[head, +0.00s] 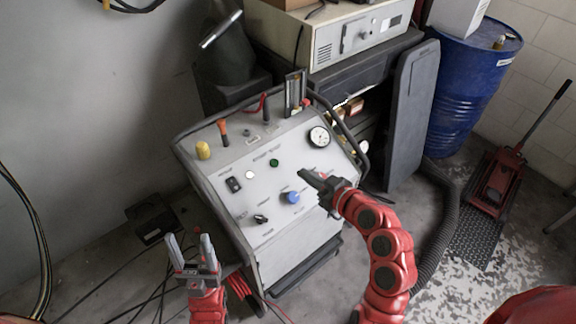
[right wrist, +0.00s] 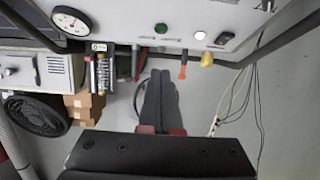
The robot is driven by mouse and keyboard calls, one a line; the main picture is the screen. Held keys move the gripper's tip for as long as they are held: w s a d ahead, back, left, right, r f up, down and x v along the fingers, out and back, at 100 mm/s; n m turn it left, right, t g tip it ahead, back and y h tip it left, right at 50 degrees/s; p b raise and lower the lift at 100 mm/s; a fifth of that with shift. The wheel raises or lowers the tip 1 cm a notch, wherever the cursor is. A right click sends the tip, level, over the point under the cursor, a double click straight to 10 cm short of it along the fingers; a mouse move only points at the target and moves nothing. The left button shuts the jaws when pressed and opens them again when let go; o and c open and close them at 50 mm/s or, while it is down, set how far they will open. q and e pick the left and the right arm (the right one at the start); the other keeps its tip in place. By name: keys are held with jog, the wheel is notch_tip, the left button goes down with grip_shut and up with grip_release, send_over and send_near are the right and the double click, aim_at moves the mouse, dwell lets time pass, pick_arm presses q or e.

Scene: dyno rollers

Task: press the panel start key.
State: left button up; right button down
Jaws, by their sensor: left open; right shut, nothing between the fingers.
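The control panel (head: 300,228) is a light grey sloped console. A round green button (head: 274,162) sits on its upper middle, with a white round button (head: 250,174) to its left; the labels are too small to read. The green button (right wrist: 161,28) also shows in the right wrist view, beyond the fingertips. My right gripper (head: 307,176) is shut and empty in front of the panel, to the right of the green button and close to the blue knob (head: 291,197) in the picture. My left gripper (head: 190,246) is open and empty, at the panel's lower left.
The panel also carries a black rocker switch (head: 233,184), a black knob (head: 260,218) and a gauge (head: 319,136). An orange-handled tool (head: 222,130) and a yellow item (head: 203,150) stand along its top edge. A blue barrel (head: 470,85) and red jack (head: 497,180) are at right.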

jog(key=p, duration=0.4)
send_over(276, 165)
jog(key=s+d, duration=0.3)
jog(key=s, duration=0.1)
jog(key=shift+w+a+f, duration=0.1)
jog(key=shift+a+f, duration=0.05)
jog(key=shift+f, duration=0.45)
jog(key=shift+w+a+f, duration=0.1)
jog(key=shift+f, duration=0.45)
jog(key=shift+w+a+f+p, duration=0.2)
jog(key=shift+w+f, duration=0.05)
jog(key=shift+f, duration=0.3)
jog(key=shift+w+a+f+p, duration=0.15)
jog(key=shift+w+f+p, duration=0.1)
jog(key=shift+f, duration=0.25)
jog(key=shift+w+a+f, duration=0.15)
jog(key=shift+w+f, duration=0.05)
jog(key=shift+f, duration=0.3)
jog(key=shift+w+a+f, duration=0.1)
jog(key=shift+w+f, duration=0.05)
jog(key=shift+f, duration=0.35)
jog(key=b, duration=0.2)
jog(key=f+b, duration=0.1)
jog(key=shift+w+a+f+b, duration=0.15)
jog(key=shift+f+b, duration=0.15)
jog(key=shift+b, duration=0.05)
jog(key=shift+r, duration=0.15)
